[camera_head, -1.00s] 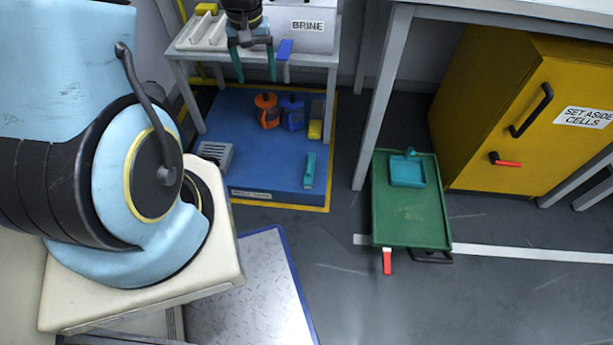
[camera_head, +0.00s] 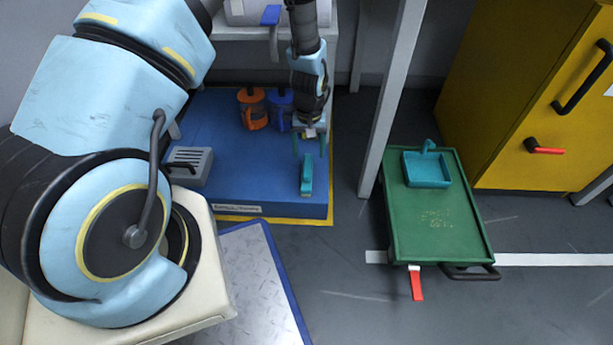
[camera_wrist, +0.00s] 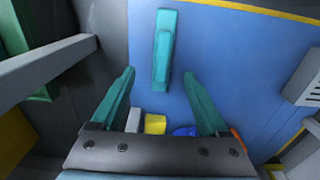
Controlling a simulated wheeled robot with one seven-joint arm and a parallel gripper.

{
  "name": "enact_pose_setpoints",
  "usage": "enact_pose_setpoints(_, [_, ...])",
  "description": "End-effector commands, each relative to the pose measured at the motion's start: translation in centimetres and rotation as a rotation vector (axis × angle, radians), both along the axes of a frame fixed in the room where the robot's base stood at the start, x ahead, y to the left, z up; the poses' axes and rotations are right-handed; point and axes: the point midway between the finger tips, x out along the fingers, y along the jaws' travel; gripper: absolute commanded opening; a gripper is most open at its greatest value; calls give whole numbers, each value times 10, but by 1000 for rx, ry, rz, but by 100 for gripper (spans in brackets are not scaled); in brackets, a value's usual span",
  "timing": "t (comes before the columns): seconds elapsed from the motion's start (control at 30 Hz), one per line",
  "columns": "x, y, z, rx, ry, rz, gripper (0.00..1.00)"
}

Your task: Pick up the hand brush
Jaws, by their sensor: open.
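The hand brush (camera_head: 307,175) is a slim teal bar lying on the blue platform (camera_head: 255,188), near its front right. In the wrist view the brush (camera_wrist: 163,50) lies lengthwise on the blue surface, just beyond the fingertips and between their lines. My gripper (camera_head: 309,150) is low over the platform, just behind the brush in the head view. Its two teal fingers stand apart, with nothing between the tips (camera_wrist: 159,76). Whether the fingertips are level with the brush is hard to tell. The brush appears uncovered.
An orange jug (camera_head: 252,108) and a blue jug (camera_head: 280,108) stand behind. A grey vented box (camera_head: 190,166) is left. A yellow block (camera_wrist: 155,124) is near the gripper in the wrist view. Right are a table leg (camera_head: 393,100), green cart (camera_head: 435,220) with teal dustpan (camera_head: 427,170), and yellow cabinet (camera_head: 510,90).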

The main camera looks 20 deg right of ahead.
Motion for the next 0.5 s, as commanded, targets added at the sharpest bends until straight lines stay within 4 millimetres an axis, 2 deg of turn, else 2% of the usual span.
enact_pose_setpoints(0.03, [0,1,-13,2,1,0,78])
enact_pose_setpoints(0.1, [0,1,-22,1,2,0,78])
enact_pose_setpoints(0.33, [1,2,-39,0,1,0,78])
enact_pose_setpoints(0.5, [2,5,-65,0,1,1,78])
